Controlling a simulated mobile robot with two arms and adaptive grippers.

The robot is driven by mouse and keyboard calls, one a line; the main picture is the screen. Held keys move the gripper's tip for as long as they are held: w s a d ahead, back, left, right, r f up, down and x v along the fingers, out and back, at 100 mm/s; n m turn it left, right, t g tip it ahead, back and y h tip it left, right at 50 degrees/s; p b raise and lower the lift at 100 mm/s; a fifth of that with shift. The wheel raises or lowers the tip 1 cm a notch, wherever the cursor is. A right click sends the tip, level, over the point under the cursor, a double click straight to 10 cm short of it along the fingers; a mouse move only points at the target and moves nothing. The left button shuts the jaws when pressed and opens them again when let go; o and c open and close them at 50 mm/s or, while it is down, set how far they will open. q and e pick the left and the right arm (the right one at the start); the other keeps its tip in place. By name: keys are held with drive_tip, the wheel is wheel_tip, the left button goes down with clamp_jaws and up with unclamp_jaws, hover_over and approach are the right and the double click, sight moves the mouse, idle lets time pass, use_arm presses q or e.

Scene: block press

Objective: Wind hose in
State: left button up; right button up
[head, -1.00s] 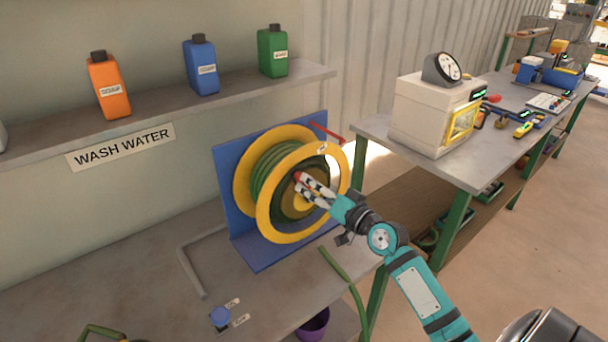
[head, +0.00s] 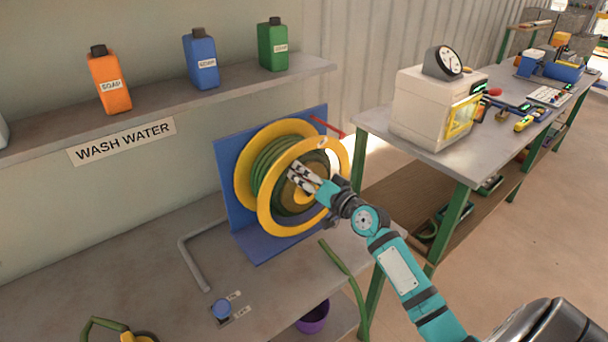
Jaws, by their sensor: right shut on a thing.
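The hose reel (head: 268,222) has two yellow rims and stands on a blue bracket (head: 228,165) on the grey bench. Green hose (head: 265,160) is wound between the rims. A loose length of green hose (head: 345,268) hangs over the bench's front edge. Another green piece with a yellow part (head: 105,325) shows at the bottom left. My right gripper (head: 297,174) is at the reel's front face, inside the near rim, with its fingers shut on a part of the reel, seemingly the crank handle, which they mostly hide. My left gripper is not in view.
A red lever (head: 326,125) sticks out at the bracket's top right. A blue knob (head: 222,309) and bent grey pipe (head: 190,262) are on the bench. A purple pot (head: 313,318) is below its edge. Bottles (head: 202,65) stand on the shelf. A white machine (head: 430,108) stands on the right table.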

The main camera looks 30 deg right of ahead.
sight(308, 157)
clamp_jaws()
drive_tip(key=d+m, duration=0.1)
drive_tip(key=d+m+b, duration=0.1)
drive_tip(key=d+m, duration=0.1)
drive_tip(key=d+m+b, duration=0.1)
drive_tip(key=shift+w+d+r+m, duration=0.25)
drive_tip(key=shift+r+m, duration=0.05)
drive_tip(key=shift+r, duration=0.05)
drive_tip(key=shift+d+r+m, duration=0.15)
drive_tip(key=shift+m, duration=0.15)
drive_tip(key=o, duration=1)
unclamp_jaws()
drive_tip(key=shift+s+d, duration=0.1)
